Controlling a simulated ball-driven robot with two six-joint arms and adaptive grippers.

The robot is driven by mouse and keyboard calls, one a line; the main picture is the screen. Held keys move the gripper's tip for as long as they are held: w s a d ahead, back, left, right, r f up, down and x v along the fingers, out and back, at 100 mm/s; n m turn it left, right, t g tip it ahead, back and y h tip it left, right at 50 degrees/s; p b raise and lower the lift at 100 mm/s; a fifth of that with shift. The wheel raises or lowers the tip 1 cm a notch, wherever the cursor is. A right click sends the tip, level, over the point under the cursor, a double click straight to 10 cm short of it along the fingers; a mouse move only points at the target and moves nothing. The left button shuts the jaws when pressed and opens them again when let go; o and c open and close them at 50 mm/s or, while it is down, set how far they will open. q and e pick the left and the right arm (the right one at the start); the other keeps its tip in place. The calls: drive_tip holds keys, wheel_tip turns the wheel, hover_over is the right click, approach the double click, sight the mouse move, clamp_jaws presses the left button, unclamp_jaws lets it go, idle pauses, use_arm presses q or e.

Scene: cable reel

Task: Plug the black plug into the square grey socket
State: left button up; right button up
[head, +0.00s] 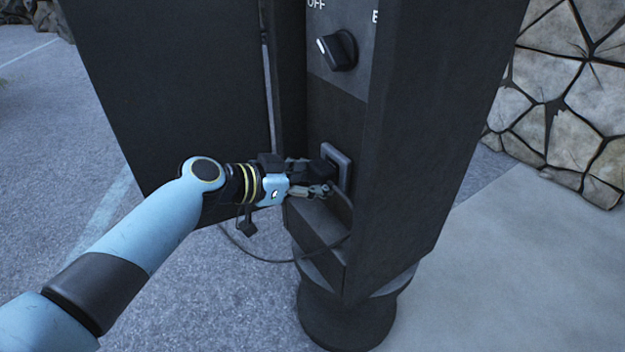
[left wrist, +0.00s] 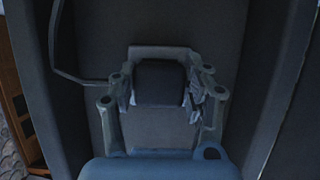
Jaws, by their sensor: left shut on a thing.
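The black plug (head: 322,170) is held by my left gripper (head: 324,178) at the cabinet's recessed panel. The square grey socket (head: 341,158) is a raised frame on that panel, directly by the plug's front end. In the left wrist view the dark plug (left wrist: 160,84) sits between the two fingers of my left gripper (left wrist: 160,98), and the socket's grey frame (left wrist: 160,52) shows around its top and sides. The plug looks lined up with the frame. How deep it sits is hidden by the plug and fingers. My right gripper is in neither view.
A dark cabinet (head: 425,130) surrounds the recess, with an open door (head: 170,80) at the left. A black rotary knob (head: 338,50) marked OFF is above the socket. A black cable (head: 265,259) loops below my gripper. A stone wall (head: 570,90) stands at the right.

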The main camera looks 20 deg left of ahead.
use_arm(q)
drive_tip(key=shift+w+d, duration=0.25)
drive_tip(key=shift+w, duration=0.05)
drive_tip(key=o, duration=1.2)
drive_tip(key=shift+c, duration=0.2)
drive_tip(key=v, duration=1.2)
drive_tip(key=shift+r, duration=0.15)
